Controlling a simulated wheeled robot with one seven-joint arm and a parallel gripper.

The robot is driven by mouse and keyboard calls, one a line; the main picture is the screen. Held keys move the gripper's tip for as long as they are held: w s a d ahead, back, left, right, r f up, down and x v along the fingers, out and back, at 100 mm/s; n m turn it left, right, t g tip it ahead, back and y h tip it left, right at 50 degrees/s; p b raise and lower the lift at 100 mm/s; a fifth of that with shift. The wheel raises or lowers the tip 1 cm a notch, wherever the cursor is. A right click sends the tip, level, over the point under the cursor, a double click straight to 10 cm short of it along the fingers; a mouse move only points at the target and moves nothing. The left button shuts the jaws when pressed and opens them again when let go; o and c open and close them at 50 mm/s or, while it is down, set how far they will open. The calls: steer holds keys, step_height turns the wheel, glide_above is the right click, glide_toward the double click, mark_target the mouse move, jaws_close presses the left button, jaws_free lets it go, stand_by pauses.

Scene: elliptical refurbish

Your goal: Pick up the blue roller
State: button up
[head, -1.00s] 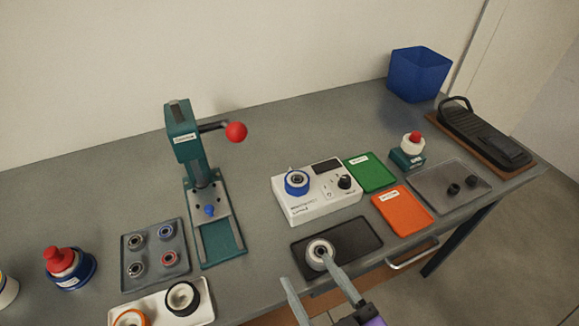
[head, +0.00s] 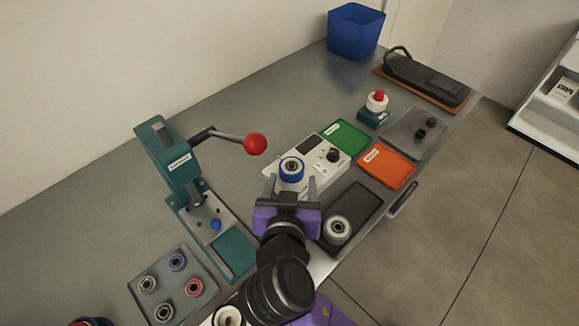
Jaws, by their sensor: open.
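The blue roller (head: 291,170), a blue ring with a pale hub and dark centre, sits on the white tester box (head: 328,177) in the head view. My gripper (head: 290,184) is open at the near side of the blue roller, its fingers reaching toward either side of it. The purple gripper body hides the near left part of the box. I cannot tell whether the fingers touch the roller.
A white roller (head: 337,229) stands on the black mat (head: 362,205) close to my gripper's right. The green press (head: 172,165) with its red-knobbed lever (head: 254,144) stands to the left.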

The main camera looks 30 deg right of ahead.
mark_target(291, 168)
steer(key=shift+a+p+x, duration=0.15)
steer(key=shift+p+x, duration=0.3)
steer(key=shift+x, duration=1.45)
steer(key=shift+a+p+x, duration=0.1)
steer(key=shift+p+x, duration=0.35)
steer(key=shift+x, duration=1.45)
steer(key=shift+w, duration=0.1)
steer(key=c, duration=1.2)
